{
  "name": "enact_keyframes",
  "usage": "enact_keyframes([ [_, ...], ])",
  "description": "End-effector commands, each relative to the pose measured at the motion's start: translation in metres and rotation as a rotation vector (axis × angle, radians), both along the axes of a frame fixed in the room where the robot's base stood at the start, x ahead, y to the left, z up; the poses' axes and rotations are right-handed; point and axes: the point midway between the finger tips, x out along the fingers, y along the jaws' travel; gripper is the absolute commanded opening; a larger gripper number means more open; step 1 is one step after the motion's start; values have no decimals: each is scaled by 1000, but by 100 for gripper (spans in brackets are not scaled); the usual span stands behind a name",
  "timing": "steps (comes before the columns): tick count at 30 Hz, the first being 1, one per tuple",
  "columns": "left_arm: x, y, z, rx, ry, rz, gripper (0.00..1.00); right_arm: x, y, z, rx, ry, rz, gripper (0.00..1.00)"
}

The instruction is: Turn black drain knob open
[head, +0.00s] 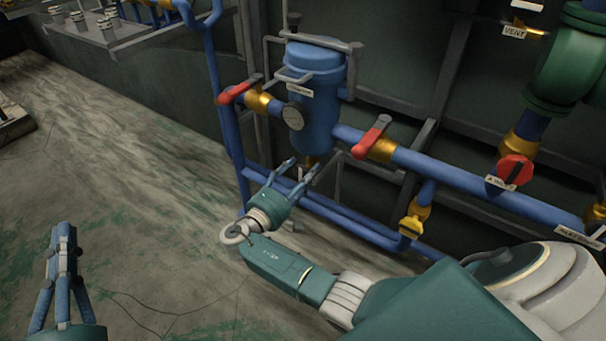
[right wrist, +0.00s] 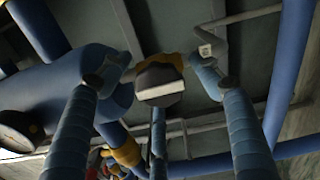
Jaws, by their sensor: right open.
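The black drain knob (right wrist: 158,80), with a pale bar across its face, hangs below a brass fitting (right wrist: 172,62) in the right wrist view. My right gripper (head: 303,167) is open just below the canister. In the right wrist view its fingers (right wrist: 155,84) spread around the knob, one on each side and one below; I see no clear contact. My left gripper (head: 62,240) is at the lower left, far from the knob, pointing up; its opening is unclear.
Red-handled valves (head: 372,136) and (head: 240,91) sit on blue pipes beside the canister. A round gauge (head: 293,117) is on its left side. A red knob (head: 515,169) and a yellow valve (head: 412,222) are to the right. The concrete floor (head: 130,160) at left is largely clear.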

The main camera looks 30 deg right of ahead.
Motion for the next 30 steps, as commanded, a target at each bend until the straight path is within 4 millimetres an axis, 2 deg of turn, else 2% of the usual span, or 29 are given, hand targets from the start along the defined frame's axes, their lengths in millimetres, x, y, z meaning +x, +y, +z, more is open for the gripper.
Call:
enact_keyframes([
  [5,0,0,0,0,0,0,0,-9,23,-1,3,1,2,63],
  [12,0,0,0,0,1,0,0,-29,71,-1,4,2,2,63],
  [18,0,0,0,0,1,0,0,-41,99,-1,2,3,0,63],
  [23,0,0,0,0,1,1,0,-46,109,-1,1,4,0,63],
  [30,0,0,0,0,2,1,0,-46,110,-1,1,3,-1,63],
])
